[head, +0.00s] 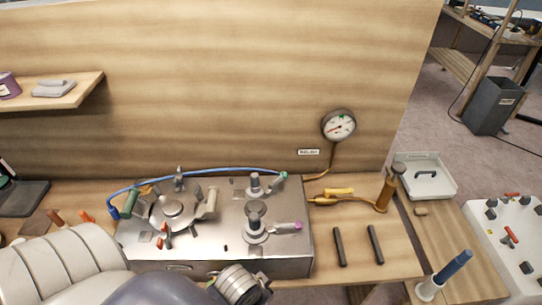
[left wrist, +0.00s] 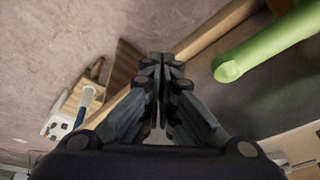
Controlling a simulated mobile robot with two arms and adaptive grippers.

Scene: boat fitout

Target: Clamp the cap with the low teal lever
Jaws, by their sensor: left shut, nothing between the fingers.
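The round grey cap (head: 172,208) sits on the metal box top, with several small clamp levers around it. A lever with a teal-green tip (head: 282,176) is on the fitting at the box's back right. A green handle (head: 128,200) stands left of the cap. I cannot tell which is the low teal lever. My left gripper (left wrist: 161,62) shows in the left wrist view, shut and empty, apart from a light green rod (left wrist: 265,45) at upper right. In the head view my left arm comes in at the bottom, its fingers out of sight. My right gripper is not in view.
A purple-tipped lever (head: 298,226) is at the box's front right. A blue hose (head: 205,171) runs along its back. Two dark bars (head: 340,246) lie on the bench to the right. A pressure gauge (head: 338,126) is on the wall. A blue-handled post (head: 452,270) stands at lower right.

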